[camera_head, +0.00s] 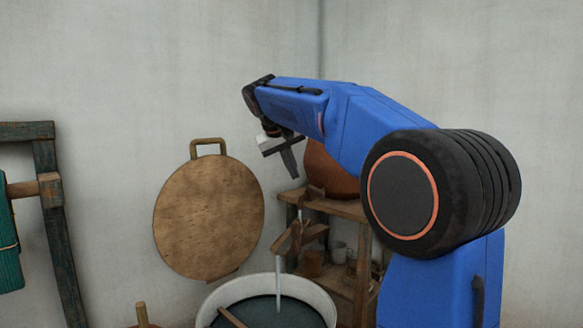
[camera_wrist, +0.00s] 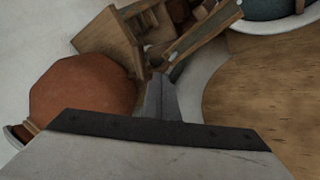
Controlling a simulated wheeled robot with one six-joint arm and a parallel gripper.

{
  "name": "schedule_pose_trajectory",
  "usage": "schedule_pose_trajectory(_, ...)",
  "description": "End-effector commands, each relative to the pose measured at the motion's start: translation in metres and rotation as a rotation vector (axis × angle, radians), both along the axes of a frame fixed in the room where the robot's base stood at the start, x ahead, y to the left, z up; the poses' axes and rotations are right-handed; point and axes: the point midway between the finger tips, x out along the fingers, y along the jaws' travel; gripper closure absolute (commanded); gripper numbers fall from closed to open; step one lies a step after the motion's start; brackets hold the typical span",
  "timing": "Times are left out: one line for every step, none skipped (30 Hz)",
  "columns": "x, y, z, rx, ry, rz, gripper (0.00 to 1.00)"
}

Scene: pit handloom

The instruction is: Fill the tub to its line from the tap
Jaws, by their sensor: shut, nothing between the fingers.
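The tub (camera_head: 243,286) stands at the bottom of the head view, cut off by the frame edge. It has a pale rim and dark liquid inside; I cannot make out its fill line. A wooden spout (camera_head: 296,236), seemingly the tap, sits above its back right. A thin pale vertical stream (camera_head: 278,275) drops from it into the tub. My gripper (camera_head: 289,164) is shut and empty, pointing down high above the spout. In the wrist view, my fingers (camera_wrist: 160,96) are together, and the tub (camera_wrist: 268,27) shows at the top right.
A round clay pot (camera_head: 325,172) sits on a wooden shelf (camera_head: 348,209), close to my gripper. Cups (camera_head: 338,252) stand lower on the shelf. A round wooden board (camera_head: 209,217) is at the wall. A wooden frame (camera_head: 56,220) stands left. A stick (camera_head: 231,317) lies across the tub.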

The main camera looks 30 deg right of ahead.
Motion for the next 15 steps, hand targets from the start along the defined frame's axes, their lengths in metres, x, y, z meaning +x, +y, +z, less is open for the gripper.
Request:
schedule_pose_trajectory(0.002,-0.005,-0.009,0.000,0.003,-0.002,1.00)
schedule_pose_trajectory(0.004,-0.008,-0.013,0.000,0.004,-0.002,1.00)
schedule_pose_trajectory(0.006,-0.011,-0.019,0.001,0.002,-0.001,1.00)
schedule_pose_trajectory(0.008,-0.013,-0.023,0.001,0.003,-0.001,1.00)
schedule_pose_trajectory(0.009,-0.016,-0.028,0.001,0.003,-0.002,1.00)
schedule_pose_trajectory(0.011,-0.019,-0.034,0.001,0.002,-0.002,1.00)
schedule_pose_trajectory(0.013,-0.022,-0.038,0.001,0.002,-0.002,1.00)
schedule_pose_trajectory(0.014,-0.024,-0.043,0.001,0.003,-0.002,1.00)
schedule_pose_trajectory(0.017,-0.027,-0.049,0.001,0.003,-0.001,1.00)
schedule_pose_trajectory(0.018,-0.029,-0.053,0.001,0.003,-0.001,1.00)
schedule_pose_trajectory(0.017,-0.035,-0.052,0.001,0.002,-0.003,1.00)
schedule_pose_trajectory(0.016,-0.041,-0.053,0.001,0.000,-0.003,1.00)
schedule_pose_trajectory(0.015,-0.045,-0.053,0.001,-0.001,-0.003,1.00)
schedule_pose_trajectory(0.015,-0.048,-0.054,0.001,-0.001,-0.003,1.00)
schedule_pose_trajectory(0.014,-0.053,-0.055,0.001,0.000,-0.004,1.00)
